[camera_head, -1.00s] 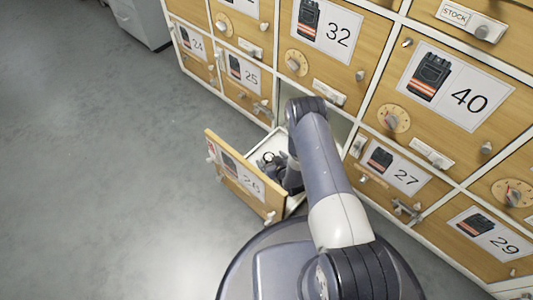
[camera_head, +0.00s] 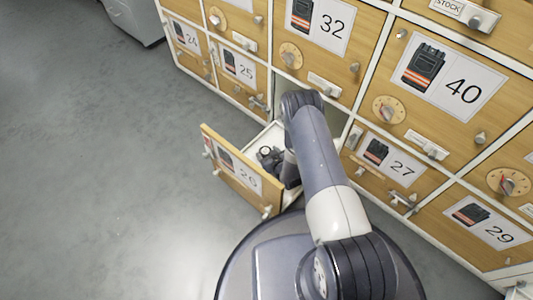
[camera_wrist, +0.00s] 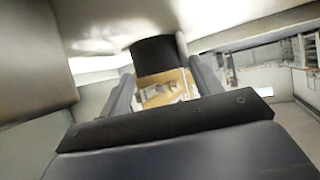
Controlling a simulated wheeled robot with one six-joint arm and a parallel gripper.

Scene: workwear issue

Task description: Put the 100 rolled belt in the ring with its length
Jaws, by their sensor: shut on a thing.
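A black roll (camera_wrist: 158,55), which looks like the rolled belt, sits between the two fingers of my gripper (camera_wrist: 163,85) in the wrist view. The fingers are shut on it. In the head view my gripper (camera_head: 282,164) is low, at the open drawer marked 26 (camera_head: 238,172), partly hidden by my arm. A small dark round shape (camera_head: 265,153) shows at its tip; I cannot tell whether it is the held roll. No length marking is readable on the roll. I cannot make out a ring for length 100.
A cabinet of wooden fronts stands behind, with doors marked 32 (camera_head: 318,40), 40 (camera_head: 445,85), 27 (camera_head: 390,165) and others, bearing knobs, dials and latches. Drawer 26 juts out over the floor. The grey floor (camera_head: 100,180) at left is clear. A grey cabinet (camera_head: 135,18) stands top left.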

